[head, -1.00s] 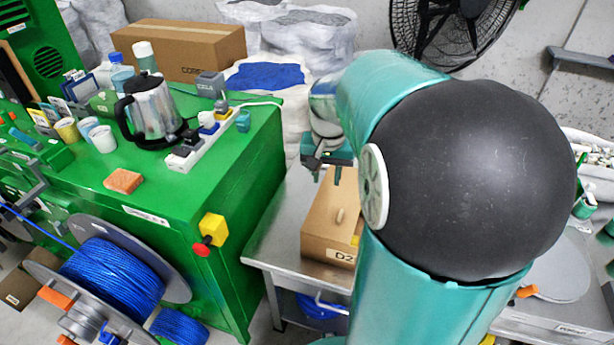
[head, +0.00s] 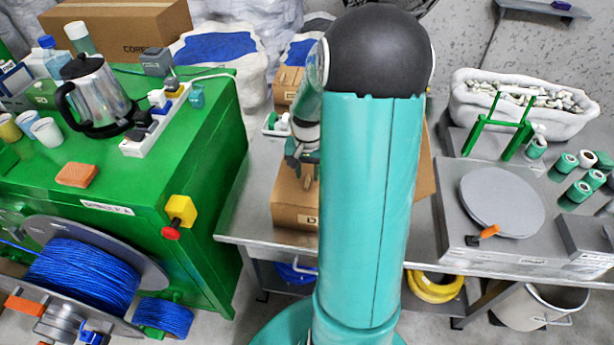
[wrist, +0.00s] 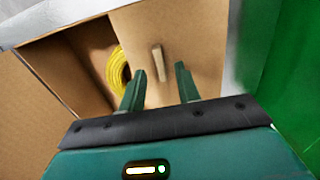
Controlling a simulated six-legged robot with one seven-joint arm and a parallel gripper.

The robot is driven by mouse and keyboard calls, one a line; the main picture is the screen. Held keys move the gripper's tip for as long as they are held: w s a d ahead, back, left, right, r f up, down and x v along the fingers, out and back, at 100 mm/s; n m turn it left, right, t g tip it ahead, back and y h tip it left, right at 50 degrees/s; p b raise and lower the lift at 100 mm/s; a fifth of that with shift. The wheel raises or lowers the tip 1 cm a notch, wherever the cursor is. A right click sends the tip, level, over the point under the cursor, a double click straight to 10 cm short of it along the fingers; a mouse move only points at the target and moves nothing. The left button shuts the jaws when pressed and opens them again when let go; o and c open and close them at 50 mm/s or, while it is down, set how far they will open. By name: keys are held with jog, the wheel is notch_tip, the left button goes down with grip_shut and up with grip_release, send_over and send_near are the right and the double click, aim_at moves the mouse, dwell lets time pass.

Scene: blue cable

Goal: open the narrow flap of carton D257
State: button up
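The brown carton (head: 292,216) stands on the grey metal table; my arm hides its right part, and only the start of its label shows. In the wrist view its top is partly open, with a yellow coil (wrist: 115,72) inside on the left. A cardboard flap with a small tan handle (wrist: 158,62) covers the right part and looks flat. Another cardboard panel (head: 427,165) stands out right of my arm. My gripper (wrist: 161,72) is over the carton, also in the head view (head: 303,165). Its fingers are apart, with the handle showing between and beyond the tips; contact cannot be told.
A green cabinet (head: 175,240) with a kettle (head: 92,95) stands left of the metal table (head: 245,215). A small carton (head: 288,78) and a white tray (head: 270,128) are behind. On the right are a round grey plate (head: 502,202) and green spools (head: 578,195).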

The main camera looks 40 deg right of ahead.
jog(key=shift+f, duration=1.25)
grip_shut()
